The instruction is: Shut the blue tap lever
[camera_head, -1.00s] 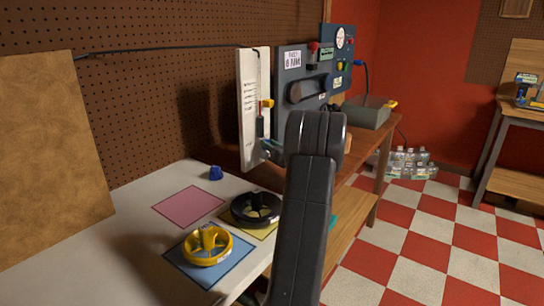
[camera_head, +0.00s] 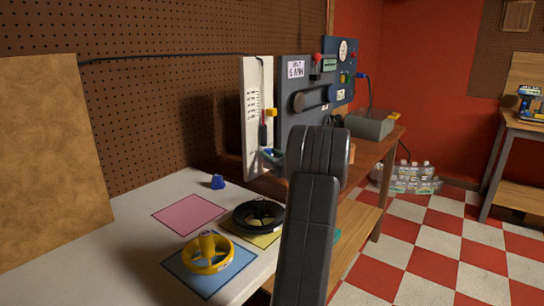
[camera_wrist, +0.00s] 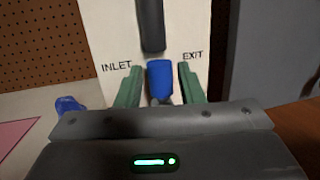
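The blue tap lever (camera_wrist: 160,78) stands in front of a white panel (camera_wrist: 106,18), between the printed words INLET and EXIT. My gripper (camera_wrist: 160,67) is open, with one green finger on each side of the lever. A narrow gap shows between the lever and each finger in the wrist view. The lever's lower end is hidden behind my gripper's body. In the head view my gripper (camera_head: 271,157) is at the white panel (camera_head: 257,85), partly hidden by my dark arm, and the lever cannot be made out there.
A black bar (camera_wrist: 151,25) hangs just above the lever. A small blue part (camera_head: 217,181) lies on the white table (camera_head: 130,225), with a black ringed rotor (camera_head: 258,214) and a yellow one (camera_head: 207,253) nearer. A grey panel (camera_head: 290,125) stands right of the white one.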

